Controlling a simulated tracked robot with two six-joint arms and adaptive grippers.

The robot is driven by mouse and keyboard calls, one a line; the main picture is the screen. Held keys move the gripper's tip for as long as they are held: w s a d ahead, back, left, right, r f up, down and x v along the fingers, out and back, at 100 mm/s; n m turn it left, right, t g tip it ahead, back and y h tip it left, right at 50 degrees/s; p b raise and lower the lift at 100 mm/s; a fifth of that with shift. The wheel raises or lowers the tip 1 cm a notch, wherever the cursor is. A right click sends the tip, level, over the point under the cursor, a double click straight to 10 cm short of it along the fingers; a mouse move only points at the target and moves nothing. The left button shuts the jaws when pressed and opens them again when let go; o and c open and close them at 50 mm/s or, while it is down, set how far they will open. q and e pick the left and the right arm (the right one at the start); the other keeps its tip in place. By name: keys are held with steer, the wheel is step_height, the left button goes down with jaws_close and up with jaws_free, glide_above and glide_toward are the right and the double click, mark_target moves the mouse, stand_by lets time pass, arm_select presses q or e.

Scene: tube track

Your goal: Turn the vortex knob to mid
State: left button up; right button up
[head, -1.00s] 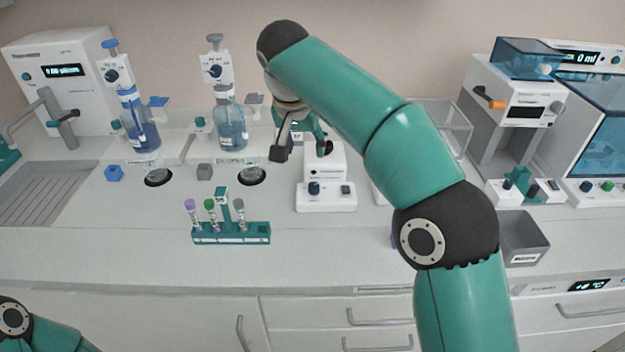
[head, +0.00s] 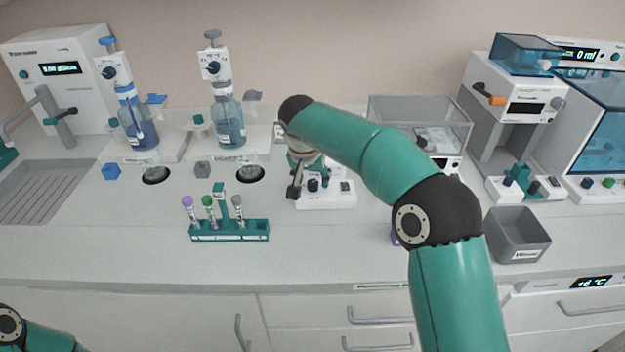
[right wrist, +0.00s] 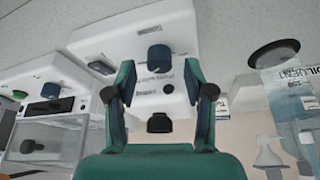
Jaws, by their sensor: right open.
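The vortex mixer is a small white unit (head: 330,199) on the bench, with a dark blue knob (head: 313,185) at its front left and a small grey switch (head: 345,187) to the right. My right gripper (head: 310,181) is over the mixer, pointing down, and hides its upper part. In the right wrist view the open right gripper (right wrist: 160,76) has its two fingers apart, with the blue knob (right wrist: 159,57) seen between and just beyond the tips. The fingers do not appear to touch the knob. My left gripper is out of view; only part of the left arm shows.
A teal tube rack (head: 231,232) with several capped tubes stands at the front left of the mixer. Two dispenser bottles (head: 229,124) stand behind. A grey bin (head: 517,236) is at the right. Bench between rack and bin is mostly clear.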

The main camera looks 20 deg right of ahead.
steer(key=shift+x, duration=0.85)
steer(key=shift+c, duration=0.3)
jaws_close()
